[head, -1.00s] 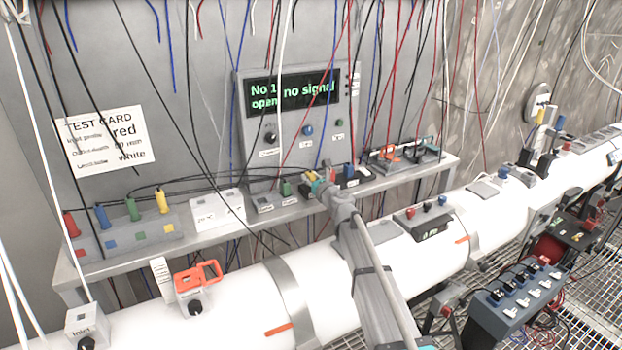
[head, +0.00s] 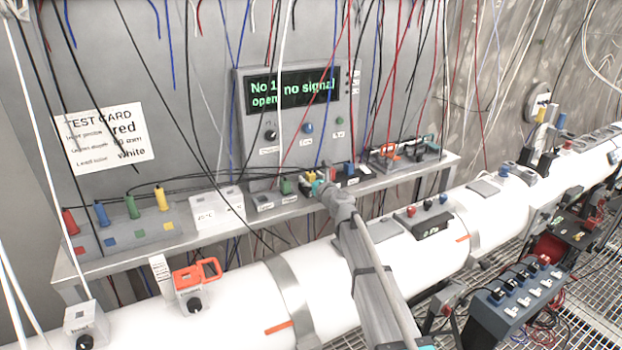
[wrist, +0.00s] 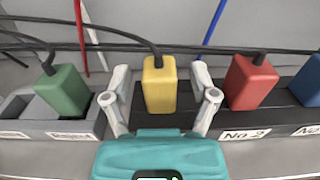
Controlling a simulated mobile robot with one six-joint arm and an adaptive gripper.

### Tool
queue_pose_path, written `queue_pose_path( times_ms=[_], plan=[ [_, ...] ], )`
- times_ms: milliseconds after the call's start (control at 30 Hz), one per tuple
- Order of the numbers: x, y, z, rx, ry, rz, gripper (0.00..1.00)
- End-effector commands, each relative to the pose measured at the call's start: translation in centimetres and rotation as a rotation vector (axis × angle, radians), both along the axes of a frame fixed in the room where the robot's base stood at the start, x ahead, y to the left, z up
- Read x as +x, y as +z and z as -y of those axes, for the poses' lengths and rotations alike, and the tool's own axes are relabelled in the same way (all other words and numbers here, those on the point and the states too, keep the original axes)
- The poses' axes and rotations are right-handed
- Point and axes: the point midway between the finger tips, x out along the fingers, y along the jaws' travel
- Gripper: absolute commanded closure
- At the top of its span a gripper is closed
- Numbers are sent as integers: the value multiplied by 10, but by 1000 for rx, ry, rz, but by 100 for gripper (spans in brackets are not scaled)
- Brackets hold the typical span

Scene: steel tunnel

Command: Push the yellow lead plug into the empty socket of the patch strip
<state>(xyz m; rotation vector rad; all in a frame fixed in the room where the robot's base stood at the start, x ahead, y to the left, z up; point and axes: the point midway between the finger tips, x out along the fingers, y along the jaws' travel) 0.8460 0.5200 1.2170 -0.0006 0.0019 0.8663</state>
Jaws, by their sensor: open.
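The yellow lead plug (wrist: 160,86) stands upright on the dark patch strip (wrist: 135,118) in the wrist view, at the place left of the No 2 label. How deep it sits in its socket I cannot tell. My gripper (wrist: 163,97) is open, with one finger on each side of the yellow plug and a visible gap to it. The red plug (wrist: 248,82) and the blue plug (wrist: 309,82) stand in the strip to the right. In the head view my gripper (head: 319,186) is at the shelf, largely hiding the yellow plug.
A green plug (wrist: 63,91) stands close on the left in a grey block. Black leads cross behind the plugs. The display (head: 290,92) reads "No 1 open" and "no signal". Thin wires hang before the panel. The white pipe (head: 240,290) runs in front of the shelf (head: 110,262).

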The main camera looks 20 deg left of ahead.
Motion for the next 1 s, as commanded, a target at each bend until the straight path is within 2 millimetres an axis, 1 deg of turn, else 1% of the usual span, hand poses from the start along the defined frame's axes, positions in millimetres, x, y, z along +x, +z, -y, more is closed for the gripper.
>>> queue_pose_path(
  times_ms=[167,367,567,800,1000],
  plan=[
    [-3,0,3,0,-1,0,25],
    [-14,0,16,0,-2,0,25],
    [-33,0,38,0,-1,0,25],
    [-58,0,68,0,-2,0,25],
    [-73,0,85,0,0,0,25]
  ],
)
